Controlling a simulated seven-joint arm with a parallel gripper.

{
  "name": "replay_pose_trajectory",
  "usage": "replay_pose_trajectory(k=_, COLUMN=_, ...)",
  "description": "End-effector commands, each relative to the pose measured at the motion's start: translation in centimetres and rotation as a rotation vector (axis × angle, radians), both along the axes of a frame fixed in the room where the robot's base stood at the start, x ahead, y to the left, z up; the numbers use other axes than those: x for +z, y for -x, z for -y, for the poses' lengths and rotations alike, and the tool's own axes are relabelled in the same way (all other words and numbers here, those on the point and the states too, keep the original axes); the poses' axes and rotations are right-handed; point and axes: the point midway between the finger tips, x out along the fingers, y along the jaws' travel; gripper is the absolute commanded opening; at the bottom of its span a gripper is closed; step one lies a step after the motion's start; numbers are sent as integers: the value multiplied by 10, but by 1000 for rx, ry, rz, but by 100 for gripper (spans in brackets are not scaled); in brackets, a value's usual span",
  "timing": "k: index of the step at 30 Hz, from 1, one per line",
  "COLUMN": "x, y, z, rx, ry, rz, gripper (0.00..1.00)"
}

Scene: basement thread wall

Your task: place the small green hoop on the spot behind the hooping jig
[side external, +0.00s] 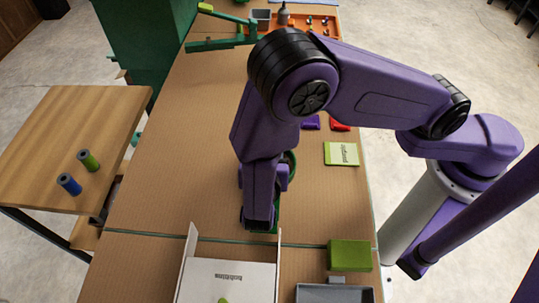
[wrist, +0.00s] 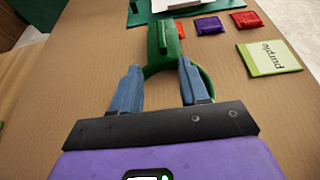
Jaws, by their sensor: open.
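The small green hoop (wrist: 208,84) lies on the tan table in the wrist view, with an upright green block (wrist: 163,42) at its far side. My gripper (wrist: 160,76) is open, its two blue-grey fingers apart over the hoop, one to each side of the block. I cannot tell whether either finger touches the hoop. In the side external view my gripper (side external: 260,222) is low over the table, and my arm hides most of the hoop. A green board with a white sheet (wrist: 178,6) at the top edge of the wrist view may be the jig; it is cut off.
A purple packet (side external: 310,122), a red packet (side external: 340,125) and a green card (side external: 341,154) reading "purple" lie to the right. A white box (side external: 228,282), a green block (side external: 349,255) and a grey tray (side external: 334,293) stand at the near edge.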

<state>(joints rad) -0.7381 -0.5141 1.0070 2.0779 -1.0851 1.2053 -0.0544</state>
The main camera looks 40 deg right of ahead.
Motion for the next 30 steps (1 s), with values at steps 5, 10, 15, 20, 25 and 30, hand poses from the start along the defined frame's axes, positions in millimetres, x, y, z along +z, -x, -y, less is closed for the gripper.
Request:
replay_pose_trajectory(k=5, x=-13, y=-22, z=24, rx=-5, ry=3, rz=-3, gripper=45)
replay_pose_trajectory(k=10, x=-20, y=-35, z=36, rx=-2, ry=1, rz=-1, gripper=45)
replay_pose_trajectory(k=15, x=-23, y=-41, z=42, rx=-2, ry=-1, rz=-1, gripper=45)
replay_pose_trajectory(k=20, x=-26, y=-53, z=58, rx=-6, ry=1, rz=-2, gripper=45)
replay_pose_trajectory(k=25, x=-32, y=-67, z=73, rx=-4, ry=0, rz=-2, gripper=45)
replay_pose_trajectory(k=30, x=-36, y=-73, z=78, rx=-1, ry=-2, rz=-1, gripper=45)
